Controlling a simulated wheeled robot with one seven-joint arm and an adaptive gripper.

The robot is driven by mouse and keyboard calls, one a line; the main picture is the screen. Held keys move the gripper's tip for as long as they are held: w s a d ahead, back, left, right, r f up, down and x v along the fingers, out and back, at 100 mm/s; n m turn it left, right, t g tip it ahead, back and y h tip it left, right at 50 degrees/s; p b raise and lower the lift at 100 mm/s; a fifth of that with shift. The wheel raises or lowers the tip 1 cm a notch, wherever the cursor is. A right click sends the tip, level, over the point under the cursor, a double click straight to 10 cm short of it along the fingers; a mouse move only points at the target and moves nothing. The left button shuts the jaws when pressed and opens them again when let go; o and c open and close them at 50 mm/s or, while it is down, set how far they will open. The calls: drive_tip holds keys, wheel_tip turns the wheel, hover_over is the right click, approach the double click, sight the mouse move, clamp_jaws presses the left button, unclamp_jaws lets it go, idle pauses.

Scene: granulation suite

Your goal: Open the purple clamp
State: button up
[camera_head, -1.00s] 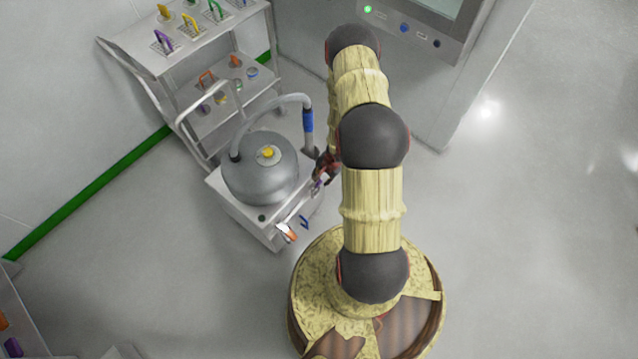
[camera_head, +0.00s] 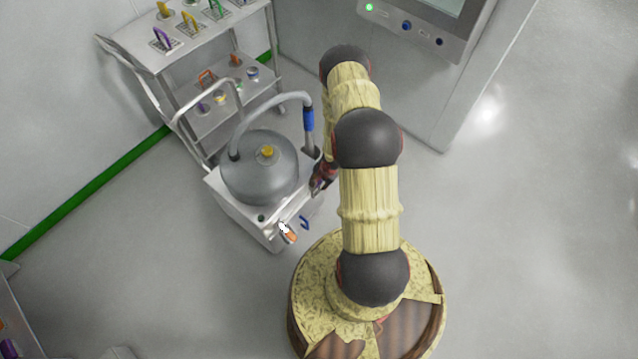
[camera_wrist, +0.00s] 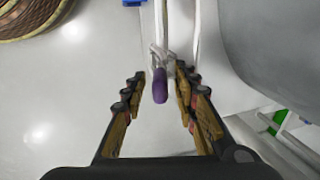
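In the wrist view, the purple clamp shows as a short purple handle (camera_wrist: 160,86) on a grey metal clamp body (camera_wrist: 162,60), mounted at a thin pale pipe or rail. My gripper (camera_wrist: 162,80) is open, one finger on each side of the purple handle, with visible gaps at both sides. In the head view, my gripper (camera_head: 320,182) is at the right edge of the steel base holding the round vessel. The purple clamp there is hidden or too small to make out.
The grey vessel (camera_head: 260,172) stands close left of my gripper, with a hose (camera_head: 275,103) arching behind. A blue handle (camera_head: 304,223) and an orange handle (camera_head: 289,236) sit at the base's front. A cart (camera_head: 130,48) with several coloured clamps stands behind. Floor at right is clear.

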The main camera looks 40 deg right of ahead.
drive_tip(key=c, duration=0.6)
clamp_jaws()
drive_tip(key=shift+s+d+f+t+y+b, duration=0.15)
drive_tip(key=shift+s+f+t+b, duration=0.45)
drive_tip(key=shift+t, duration=0.65)
drive_tip(key=shift+s+f+t+y+b, duration=0.1)
drive_tip(key=shift+s+f+t+b, duration=0.25)
drive_tip(key=shift+s+t+b, duration=0.6)
drive_tip(key=shift+s+d+f+t+y+b, duration=0.15)
drive_tip(key=shift+s+f+t+b, duration=0.25)
drive_tip(key=shift+t+b, duration=0.9)
drive_tip(key=shift+t, duration=0.3)
drive_tip(key=shift+w, duration=0.1)
drive_tip(key=o, duration=0.8)
unclamp_jaws()
drive_tip(key=shift+c, duration=0.2)
